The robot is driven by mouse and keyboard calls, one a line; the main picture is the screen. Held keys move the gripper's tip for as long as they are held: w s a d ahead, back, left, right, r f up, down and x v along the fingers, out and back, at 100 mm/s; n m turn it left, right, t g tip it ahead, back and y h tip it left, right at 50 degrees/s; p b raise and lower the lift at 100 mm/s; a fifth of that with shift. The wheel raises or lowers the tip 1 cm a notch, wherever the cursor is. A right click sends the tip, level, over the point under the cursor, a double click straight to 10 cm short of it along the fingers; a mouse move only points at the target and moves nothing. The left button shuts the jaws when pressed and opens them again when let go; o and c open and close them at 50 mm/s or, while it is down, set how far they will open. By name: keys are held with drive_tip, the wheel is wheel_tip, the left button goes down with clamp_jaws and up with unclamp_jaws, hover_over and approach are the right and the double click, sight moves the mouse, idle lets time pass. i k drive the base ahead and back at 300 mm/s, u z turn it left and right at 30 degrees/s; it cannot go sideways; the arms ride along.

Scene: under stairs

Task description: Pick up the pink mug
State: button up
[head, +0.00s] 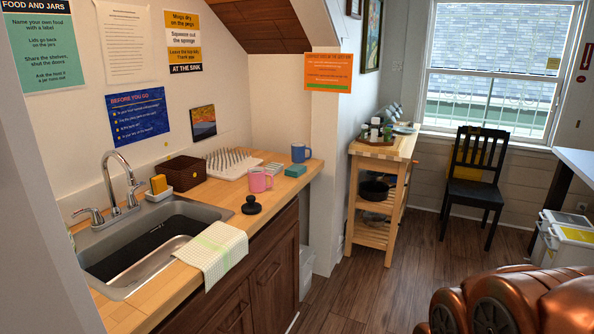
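The pink mug (259,180) stands upright on the wooden counter (228,197), right of the sink and in front of the white dish rack (231,164). Its handle side faces right. My gripper is not in view, and nothing is seen touching the pink mug.
A black knob-like object (251,206) lies just in front of the pink mug. A teal block (295,170) is to its right, a brown basket (182,173) to its left. A cloth (212,251) hangs over the counter edge. Open floor (345,297) lies right of the cabinets.

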sight(257, 176)
drive_tip(key=u, duration=0.05)
drive_tip(key=i, duration=0.95)
drive_tip(key=u, duration=1.15)
drive_tip(key=i, duration=0.75)
drive_tip(key=u, duration=0.8)
